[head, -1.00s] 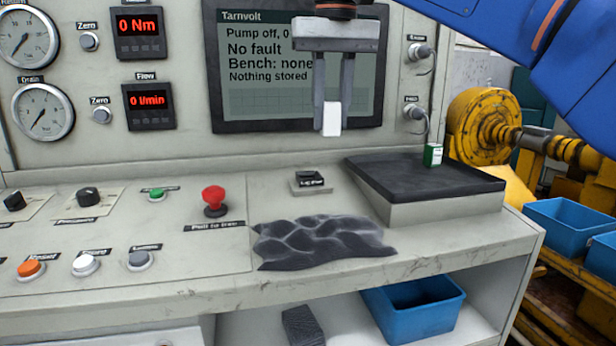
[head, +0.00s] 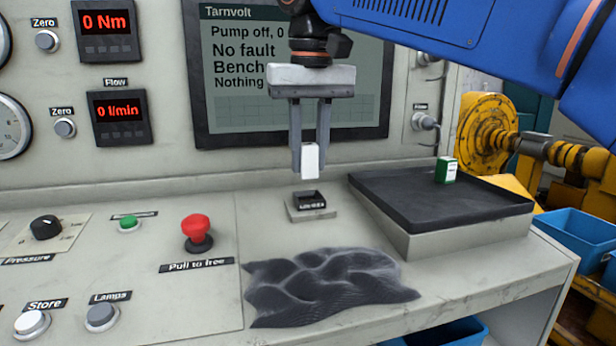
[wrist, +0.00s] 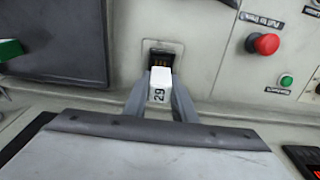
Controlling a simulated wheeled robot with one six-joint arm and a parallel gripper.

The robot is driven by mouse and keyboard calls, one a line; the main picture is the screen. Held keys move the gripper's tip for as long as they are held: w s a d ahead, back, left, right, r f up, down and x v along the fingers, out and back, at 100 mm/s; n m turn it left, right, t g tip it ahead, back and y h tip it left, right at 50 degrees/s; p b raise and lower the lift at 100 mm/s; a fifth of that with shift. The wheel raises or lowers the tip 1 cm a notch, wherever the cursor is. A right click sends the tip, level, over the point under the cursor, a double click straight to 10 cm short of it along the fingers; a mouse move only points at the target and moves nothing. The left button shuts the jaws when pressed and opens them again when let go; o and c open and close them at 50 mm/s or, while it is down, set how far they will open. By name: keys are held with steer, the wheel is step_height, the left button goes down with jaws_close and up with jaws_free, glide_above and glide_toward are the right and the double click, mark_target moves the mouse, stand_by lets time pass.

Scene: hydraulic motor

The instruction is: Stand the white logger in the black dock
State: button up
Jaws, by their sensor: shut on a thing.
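My gripper (head: 310,165) is shut on the white logger (head: 310,161) and holds it upright in the air. The black dock (head: 309,201) is a small slotted block on a grey base on the bench, below the logger in the head view. In the wrist view the dock (wrist: 160,60) lies just beyond the logger, with its slot partly showing. The logger is apart from the dock.
A black-topped platform (head: 425,208) stands right of the dock, with a green and white block (head: 446,170) on it. A crumpled dark cloth (head: 325,285) lies in front. A red button (head: 197,232) is to the left, and the screen (head: 240,110) is behind.

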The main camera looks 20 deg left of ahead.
mark_target(308, 177)
steer(key=shift+f, duration=2.05)
steer(key=o, duration=1.1)
steer(key=shift+r, duration=0.1)
steer(key=r, duration=0.8)
steer(key=s+r, duration=0.1)
steer(key=r, duration=0.2)
steer(key=shift+s+d+r, duration=0.1)
steer(key=shift+d+r, duration=0.3)
